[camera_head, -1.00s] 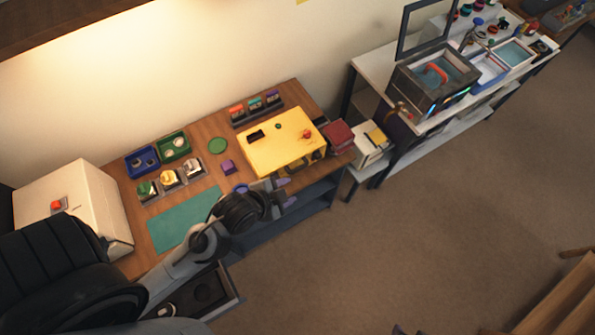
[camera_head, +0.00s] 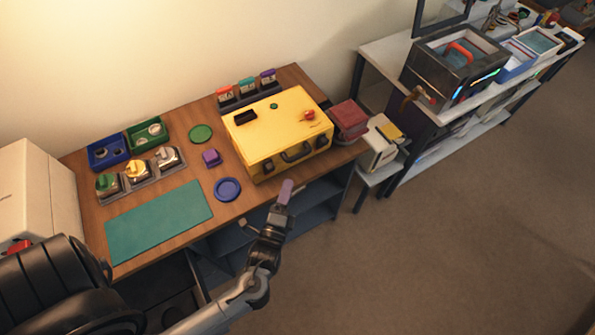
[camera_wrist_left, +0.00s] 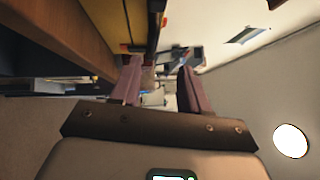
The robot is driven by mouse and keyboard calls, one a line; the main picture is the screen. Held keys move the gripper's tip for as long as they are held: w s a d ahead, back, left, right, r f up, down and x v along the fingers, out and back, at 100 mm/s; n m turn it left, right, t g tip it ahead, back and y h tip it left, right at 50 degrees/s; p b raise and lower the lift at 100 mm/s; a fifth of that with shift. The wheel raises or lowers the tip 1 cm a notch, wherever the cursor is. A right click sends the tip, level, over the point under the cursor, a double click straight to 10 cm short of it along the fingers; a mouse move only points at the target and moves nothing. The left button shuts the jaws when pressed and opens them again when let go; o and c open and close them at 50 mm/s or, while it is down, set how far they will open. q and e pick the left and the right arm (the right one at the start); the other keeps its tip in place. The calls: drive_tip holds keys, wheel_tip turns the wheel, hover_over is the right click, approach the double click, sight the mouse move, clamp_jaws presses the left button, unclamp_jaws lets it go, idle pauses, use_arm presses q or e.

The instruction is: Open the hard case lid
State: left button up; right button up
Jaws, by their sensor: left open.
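The yellow hard case (camera_head: 262,140) stands on the wooden table with its lid shut. Its handle and latches face the front edge, and a red knob (camera_head: 309,115) sits on top. My left gripper (camera_head: 284,194) is just in front of the case, apart from it, near the table's front edge. In the left wrist view its two purple fingers (camera_wrist_left: 160,88) are spread with nothing held between them, and part of the yellow case (camera_wrist_left: 103,22) shows at upper left. My right gripper is in neither view.
A blue round dish (camera_head: 227,189), a purple block (camera_head: 211,157) and a teal mat (camera_head: 158,222) lie left of the case. A dark red box (camera_head: 349,118) stands close to its right. Small coloured items (camera_head: 246,88) stand behind it. The floor in front is clear.

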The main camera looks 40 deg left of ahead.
use_arm(q)
drive_tip(key=f+b+x, duration=0.1)
drive_tip(key=x, duration=1)
drive_tip(key=shift+f, duration=0.2)
drive_tip(key=shift+w+d, duration=0.1)
drive_tip(key=shift+c, duration=0.3)
clamp_jaws()
